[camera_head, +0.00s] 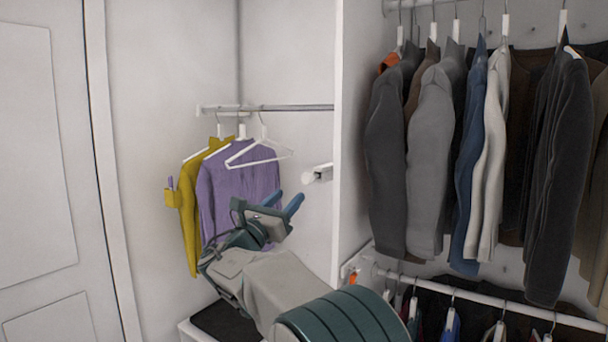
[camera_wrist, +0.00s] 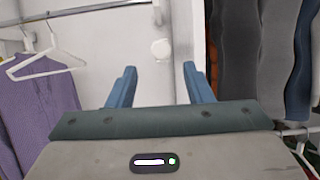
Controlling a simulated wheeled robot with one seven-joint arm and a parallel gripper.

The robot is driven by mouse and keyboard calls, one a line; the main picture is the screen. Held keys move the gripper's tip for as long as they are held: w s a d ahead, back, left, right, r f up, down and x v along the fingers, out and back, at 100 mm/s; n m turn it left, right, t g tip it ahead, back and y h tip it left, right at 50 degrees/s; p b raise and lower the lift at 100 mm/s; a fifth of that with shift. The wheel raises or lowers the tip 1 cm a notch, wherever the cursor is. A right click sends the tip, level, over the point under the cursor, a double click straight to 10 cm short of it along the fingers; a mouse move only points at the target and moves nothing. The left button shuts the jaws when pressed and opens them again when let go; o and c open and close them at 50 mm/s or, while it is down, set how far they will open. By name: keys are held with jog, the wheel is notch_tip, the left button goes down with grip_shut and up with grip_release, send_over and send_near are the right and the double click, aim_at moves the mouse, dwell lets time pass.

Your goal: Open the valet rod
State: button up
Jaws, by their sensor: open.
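The valet rod (camera_head: 314,174) is a short white piece with a round end, by the left face of the white divider panel in the head view. In the wrist view its round white end (camera_wrist: 160,49) shows beyond and between my fingertips. My gripper (camera_head: 284,200) is open, with two blue fingers and nothing between them. In the head view it is below and a little left of the rod, apart from it. The wrist view shows my gripper (camera_wrist: 159,70) with its fingers either side of the rod's line.
A purple sweater (camera_head: 235,182), a mustard garment (camera_head: 188,225) and an empty white hanger (camera_head: 258,155) hang from a rail (camera_head: 290,107) at left. The white divider panel (camera_head: 357,130) stands right of the rod. Jackets (camera_head: 430,150) hang beyond it, above a lower rail (camera_head: 480,297).

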aim_at(305, 180)
jog(key=p+x, duration=0.3)
jog(key=x, duration=0.6)
jog(key=shift+w+d+r, duration=0.1)
jog(key=shift+w+d, duration=0.1)
jog(key=shift+w, duration=0.1)
